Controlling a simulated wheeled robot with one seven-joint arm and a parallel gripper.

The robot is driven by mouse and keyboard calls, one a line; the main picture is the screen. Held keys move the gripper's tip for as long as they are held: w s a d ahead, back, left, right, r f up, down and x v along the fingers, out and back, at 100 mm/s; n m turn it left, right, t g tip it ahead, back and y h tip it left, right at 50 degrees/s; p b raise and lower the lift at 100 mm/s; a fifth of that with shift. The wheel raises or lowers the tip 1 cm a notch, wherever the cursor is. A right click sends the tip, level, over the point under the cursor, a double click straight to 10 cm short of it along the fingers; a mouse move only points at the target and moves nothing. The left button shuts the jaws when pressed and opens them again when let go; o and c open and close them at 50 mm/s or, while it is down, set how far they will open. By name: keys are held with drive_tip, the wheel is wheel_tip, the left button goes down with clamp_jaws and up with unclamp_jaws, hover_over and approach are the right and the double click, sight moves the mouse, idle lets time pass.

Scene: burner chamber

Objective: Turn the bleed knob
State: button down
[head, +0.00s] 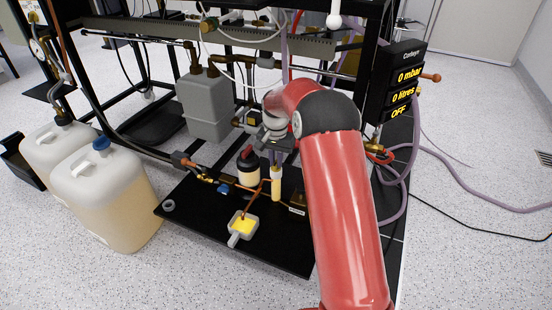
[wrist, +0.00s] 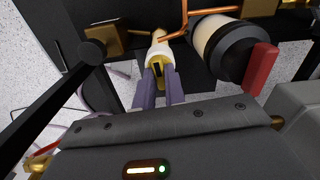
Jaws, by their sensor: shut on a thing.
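My gripper (wrist: 160,86) has its two purple fingers closed around a small dark and yellow knob (wrist: 157,69) at the end of a slim cream cylinder (wrist: 154,48). I take this to be the bleed knob; its sides are partly hidden by the fingers. In the head view my gripper (head: 275,158) points down onto the same slim cylinder (head: 276,187), which stands upright on the black base plate. The knob itself is mostly hidden there by the fingers. Its turn angle cannot be told.
A wider black-capped cylinder (head: 248,170) with a red lever (wrist: 261,69) stands close beside it. Copper pipes (head: 252,202) and a white and yellow block (head: 243,225) lie in front.

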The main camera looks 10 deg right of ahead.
drive_tip(key=n+p, duration=0.2)
drive_tip(key=n, duration=0.2)
drive_tip(key=shift+r, duration=0.15)
drive_tip(key=n+p, duration=0.2)
drive_tip(key=n, duration=0.2)
drive_tip(key=shift+n, duration=0.4)
drive_tip(key=n+p, duration=0.1)
drive_tip(key=n, duration=0.3)
drive_tip(key=shift+p, duration=0.4)
drive_tip(key=shift+n+p, duration=0.5)
drive_tip(key=shift+n, duration=1.5)
drive_tip(key=c, duration=1.5)
unclamp_jaws()
drive_tip(key=shift+o, duration=0.2)
